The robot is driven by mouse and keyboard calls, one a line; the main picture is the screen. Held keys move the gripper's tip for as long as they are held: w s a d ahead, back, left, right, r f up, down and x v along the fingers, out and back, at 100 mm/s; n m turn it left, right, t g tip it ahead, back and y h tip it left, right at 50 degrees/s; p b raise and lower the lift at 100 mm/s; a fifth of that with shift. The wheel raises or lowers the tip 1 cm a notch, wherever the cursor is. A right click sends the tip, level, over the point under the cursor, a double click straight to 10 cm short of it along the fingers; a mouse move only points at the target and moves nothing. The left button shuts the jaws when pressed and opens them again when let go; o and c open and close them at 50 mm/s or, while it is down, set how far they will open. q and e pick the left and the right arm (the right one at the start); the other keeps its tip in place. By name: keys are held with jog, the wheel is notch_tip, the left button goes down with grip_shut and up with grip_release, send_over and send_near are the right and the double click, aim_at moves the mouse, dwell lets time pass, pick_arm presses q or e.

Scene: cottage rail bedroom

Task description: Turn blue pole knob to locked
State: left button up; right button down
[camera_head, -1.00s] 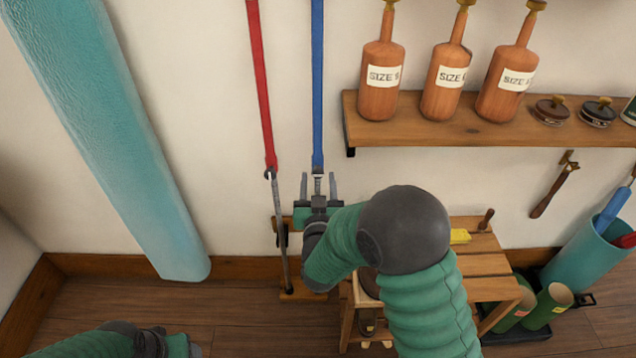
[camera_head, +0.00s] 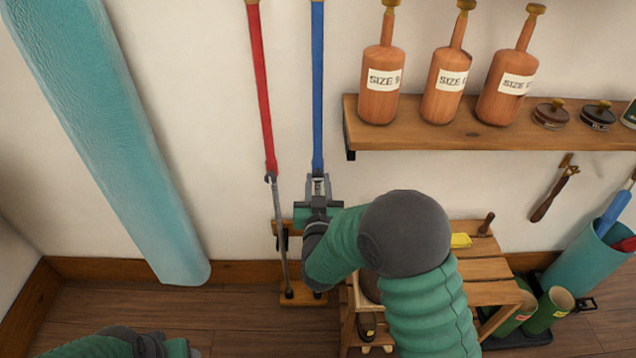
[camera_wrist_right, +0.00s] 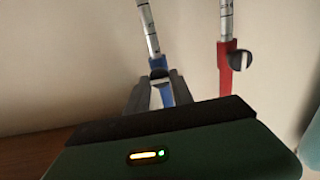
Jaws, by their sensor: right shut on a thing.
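The blue pole (camera_head: 318,95) hangs upright on the wall, with a thin grey lower section. My right gripper (camera_head: 318,183) is at the lower end of its blue section, its two fingers close together. In the right wrist view, the fingers (camera_wrist_right: 162,95) are shut around a blue part at the blue pole's collar (camera_wrist_right: 158,64), which I take as its knob. The knob is mostly hidden by the fingers, so its turn position cannot be read. Only part of my left arm shows at the lower left; its gripper fingers are not visible.
The red pole (camera_head: 262,95) stands close on the left; its dark knob (camera_wrist_right: 240,60) shows in the wrist view. A shelf (camera_head: 480,138) with copper bottles is at the upper right. A wooden bench (camera_head: 485,265) stands below. A teal roll (camera_head: 110,130) leans at left.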

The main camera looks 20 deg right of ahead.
jog(key=shift+m, duration=0.3)
jog(key=m+b, duration=0.2)
jog(key=m, duration=0.2)
jog(key=shift+d+f, duration=0.1)
jog(key=shift+f, duration=0.05)
jog(key=m+b, duration=0.2)
jog(key=m, duration=0.3)
jog(key=shift+f+b, duration=0.1)
jog(key=shift+b, duration=0.2)
jog(key=m+b, duration=0.2)
jog(key=m, duration=0.2)
jog(key=shift+d+m+b, duration=0.1)
jog(key=shift+m+b, duration=0.2)
jog(key=shift+b, duration=0.05)
jog(key=shift+m+b, duration=1.15)
jog(key=shift+m, duration=0.75)
jog(key=c, duration=1.1)
grip_release()
